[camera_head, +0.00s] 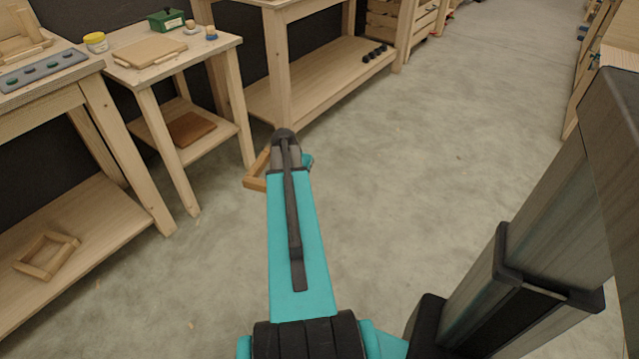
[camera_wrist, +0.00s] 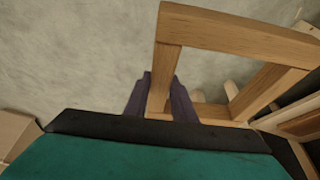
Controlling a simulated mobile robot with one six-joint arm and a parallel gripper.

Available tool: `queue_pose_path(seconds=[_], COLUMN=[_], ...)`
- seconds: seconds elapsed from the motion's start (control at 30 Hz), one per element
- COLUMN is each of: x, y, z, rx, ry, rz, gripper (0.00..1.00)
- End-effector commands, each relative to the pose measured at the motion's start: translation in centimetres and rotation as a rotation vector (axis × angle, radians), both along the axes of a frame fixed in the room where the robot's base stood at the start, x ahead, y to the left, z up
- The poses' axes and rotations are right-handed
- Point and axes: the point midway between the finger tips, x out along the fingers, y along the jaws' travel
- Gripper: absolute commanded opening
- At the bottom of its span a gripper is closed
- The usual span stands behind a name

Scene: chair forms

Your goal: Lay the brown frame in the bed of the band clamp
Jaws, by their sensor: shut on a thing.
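My gripper (camera_wrist: 161,98) is shut on one bar of a brown wooden frame (camera_wrist: 240,34), which fills the upper right of the wrist view. In the head view a corner of this frame (camera_head: 255,178) sticks out left of my teal arm, above the floor; the arm hides the rest and the gripper's fingers. The frame is held clear of the tables. I cannot clearly identify the band clamp in either view.
A small table (camera_head: 214,51) holds a board, a green box and a yellow-lidded tub.

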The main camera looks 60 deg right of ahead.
Motion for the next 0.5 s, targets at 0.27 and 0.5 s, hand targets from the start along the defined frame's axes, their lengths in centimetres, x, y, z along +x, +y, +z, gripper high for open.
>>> queue_pose_path(seconds=[0.27, 0.5], x=[7.5, 13.3], y=[3.3, 6.9], z=[8.0, 14.1], rx=[-0.003, -0.003], ry=[-0.003, -0.002], rz=[0.114, 0.211], gripper=[0.0, 0.0])
